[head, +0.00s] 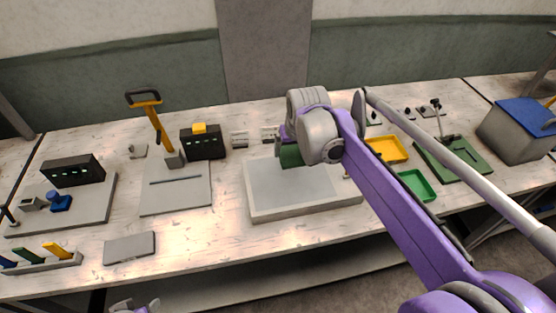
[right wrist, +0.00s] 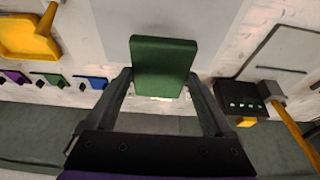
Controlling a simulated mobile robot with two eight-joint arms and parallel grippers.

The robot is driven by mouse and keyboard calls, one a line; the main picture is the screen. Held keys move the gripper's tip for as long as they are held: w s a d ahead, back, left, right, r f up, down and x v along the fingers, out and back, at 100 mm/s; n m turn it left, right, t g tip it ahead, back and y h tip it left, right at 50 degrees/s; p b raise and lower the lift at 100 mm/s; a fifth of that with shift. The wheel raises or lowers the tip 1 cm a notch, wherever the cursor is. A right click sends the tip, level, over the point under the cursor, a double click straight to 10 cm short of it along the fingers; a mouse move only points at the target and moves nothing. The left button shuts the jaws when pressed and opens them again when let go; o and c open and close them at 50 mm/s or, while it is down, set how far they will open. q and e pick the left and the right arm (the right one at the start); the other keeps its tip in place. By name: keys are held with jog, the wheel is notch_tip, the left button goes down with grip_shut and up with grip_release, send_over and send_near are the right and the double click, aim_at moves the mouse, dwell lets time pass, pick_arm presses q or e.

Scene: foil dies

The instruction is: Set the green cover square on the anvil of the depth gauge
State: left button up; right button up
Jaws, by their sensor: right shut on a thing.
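The green cover (head: 290,156) is a small green block. It is held between the fingers of my right gripper (right wrist: 160,88), and in the right wrist view the cover (right wrist: 163,66) shows its broad face. In the head view my right gripper is mostly hidden by its own wrist, and the cover shows just below it, over the back of a pale tray. A green plate with a small upright stand (head: 448,150) is at the right; I cannot tell whether it is the depth gauge. A bit of my left arm shows at the bottom edge (head: 135,306), its fingers unclear.
The pale tray (head: 252,205) has a grey floor. Yellow (head: 388,150) and green (head: 416,186) trays lie to its right, then a blue-lidded bin (head: 515,140). An orange-handled lever press (head: 160,125) and a black box (head: 203,143) stand left.

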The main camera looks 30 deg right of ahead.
jog(key=shift+w+f, duration=0.1)
jog(key=shift+f, duration=0.2)
send_over(289, 176)
jog(key=s, duration=0.2)
notch_tip(289, 176, down, 5)
jog(key=shift+w+a+r, duration=0.1)
jog(key=shift+a, duration=0.05)
jog(key=shift+w+f+b, duration=0.1)
jog(key=shift+f+b, duration=0.2)
jog(key=shift+f, duration=1.9)
jog(key=shift+f, duration=0.2)
jog(key=o, duration=1.1)
jog(key=shift+r, duration=0.1)
